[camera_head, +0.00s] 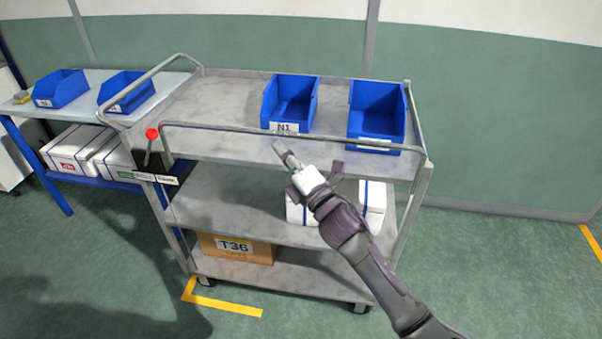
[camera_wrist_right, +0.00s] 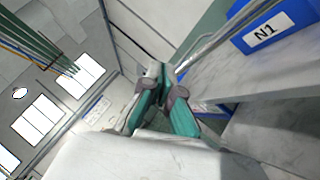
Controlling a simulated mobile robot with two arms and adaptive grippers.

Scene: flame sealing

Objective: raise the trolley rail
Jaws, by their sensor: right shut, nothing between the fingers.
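The grey trolley (camera_head: 225,100) stands in the middle of the head view. Its thin metal front rail (camera_head: 215,127) runs along the front of the top shelf, a little above the edge and in front of the blue bins. My right gripper (camera_head: 283,150) is shut and empty, its tips close to the rail's middle; I cannot tell whether they touch. In the right wrist view the closed fingers (camera_wrist_right: 165,90) point up towards the rail (camera_wrist_right: 212,44), which runs off to the upper right. My left gripper is not in view.
Bin N1 (camera_head: 290,100) and another blue bin (camera_head: 377,112) stand behind the rail. A red-knobbed lever (camera_head: 152,134) is at the trolley's left corner. Box T36 (camera_head: 235,247) is on the bottom shelf. A side table (camera_head: 160,83) with blue bins stands left. Floor at right is clear.

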